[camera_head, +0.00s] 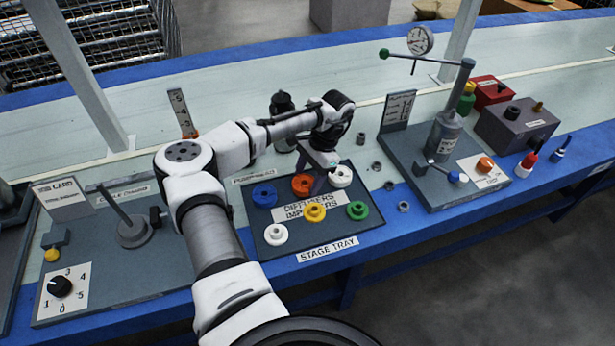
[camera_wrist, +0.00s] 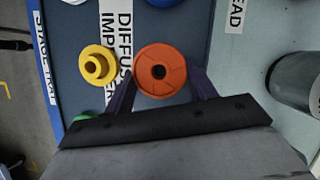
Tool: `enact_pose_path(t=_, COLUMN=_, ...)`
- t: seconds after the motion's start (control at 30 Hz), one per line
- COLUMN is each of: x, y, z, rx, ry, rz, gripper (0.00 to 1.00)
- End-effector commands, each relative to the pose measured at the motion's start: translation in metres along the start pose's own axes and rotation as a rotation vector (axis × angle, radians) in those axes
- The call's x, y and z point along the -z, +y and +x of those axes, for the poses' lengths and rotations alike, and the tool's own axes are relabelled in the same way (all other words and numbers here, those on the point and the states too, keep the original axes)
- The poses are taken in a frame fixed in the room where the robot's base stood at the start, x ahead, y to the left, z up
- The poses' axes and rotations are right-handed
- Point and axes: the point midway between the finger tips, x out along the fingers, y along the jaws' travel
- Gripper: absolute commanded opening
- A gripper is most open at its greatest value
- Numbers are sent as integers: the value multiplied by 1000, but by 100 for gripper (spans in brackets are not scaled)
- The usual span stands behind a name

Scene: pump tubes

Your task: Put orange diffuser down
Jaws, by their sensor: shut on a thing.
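The orange diffuser (camera_head: 302,184) is a round disc with a dark centre hole, at the far row of the stage tray (camera_head: 262,231). In the wrist view the orange diffuser (camera_wrist: 160,84) lies flat between my two purple fingers. My gripper (camera_head: 318,183) is shut on its rim and points down at the tray. In the wrist view my gripper (camera_wrist: 162,76) has one finger on each side of the disc. I cannot tell whether the disc rests on the tray or hangs just above it.
On the tray, a blue piece (camera_head: 264,194) is left, a white one (camera_head: 340,175) right, a yellow one (camera_head: 315,212) in front, a green one (camera_head: 357,210) front right and another white one (camera_head: 275,234) front left. A pump fixture (camera_head: 448,140) stands right. Loose nuts lie between.

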Motion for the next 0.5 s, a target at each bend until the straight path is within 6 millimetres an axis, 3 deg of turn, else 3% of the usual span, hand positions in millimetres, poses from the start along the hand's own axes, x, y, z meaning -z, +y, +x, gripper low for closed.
enact_pose_path(t=0.17, x=1, y=0, z=3, rx=-2, ry=0, rz=0, gripper=23)
enact_pose_path(t=0.2, x=1, y=0, z=3, rx=-1, ry=0, rz=0, gripper=60)
enact_pose_path(t=0.33, x=1, y=0, z=3, rx=0, ry=0, rz=0, gripper=77)
enact_pose_path(t=0.5, x=1, y=0, z=3, rx=0, ry=0, rz=0, gripper=78)
